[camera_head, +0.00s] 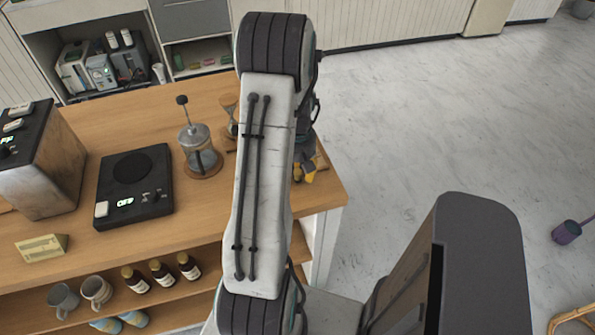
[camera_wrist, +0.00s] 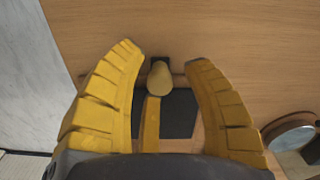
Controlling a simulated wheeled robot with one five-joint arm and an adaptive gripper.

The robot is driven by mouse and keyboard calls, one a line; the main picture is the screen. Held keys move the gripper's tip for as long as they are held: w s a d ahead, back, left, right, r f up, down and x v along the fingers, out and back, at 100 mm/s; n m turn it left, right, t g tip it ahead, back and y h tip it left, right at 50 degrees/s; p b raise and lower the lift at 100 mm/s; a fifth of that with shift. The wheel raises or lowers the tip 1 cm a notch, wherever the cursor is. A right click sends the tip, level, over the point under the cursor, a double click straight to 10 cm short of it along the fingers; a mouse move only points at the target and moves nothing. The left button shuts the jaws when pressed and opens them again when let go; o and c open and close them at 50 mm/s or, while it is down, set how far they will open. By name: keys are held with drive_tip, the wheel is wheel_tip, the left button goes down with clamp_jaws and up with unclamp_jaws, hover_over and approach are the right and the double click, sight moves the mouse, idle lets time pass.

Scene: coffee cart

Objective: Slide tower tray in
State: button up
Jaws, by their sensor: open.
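My gripper (camera_wrist: 165,57) has its two yellow fingers spread apart, with nothing clamped between them. A pale rounded knob (camera_wrist: 160,80) lies between the fingers in the wrist view, with a gap on each side. Below it is a dark angular plate (camera_wrist: 180,113), partly hidden by a narrow yellow-tan strip (camera_wrist: 150,125). These may belong to the tower tray; I cannot tell how far the tray is out. In the head view my gripper (camera_head: 306,172) is low over the counter's right end, mostly hidden behind my arm, and the tower is not clearly visible.
The wooden counter (camera_head: 245,210) carries a glass press (camera_head: 197,150), a black scale-like device (camera_head: 135,187) and a boxy machine (camera_head: 45,165). A round-rimmed object (camera_wrist: 292,135) stands right of my gripper. Mugs and bottles sit on the shelf below.

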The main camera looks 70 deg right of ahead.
drive_tip(key=shift+c, duration=0.3)
clamp_jaws()
idle(0.4)
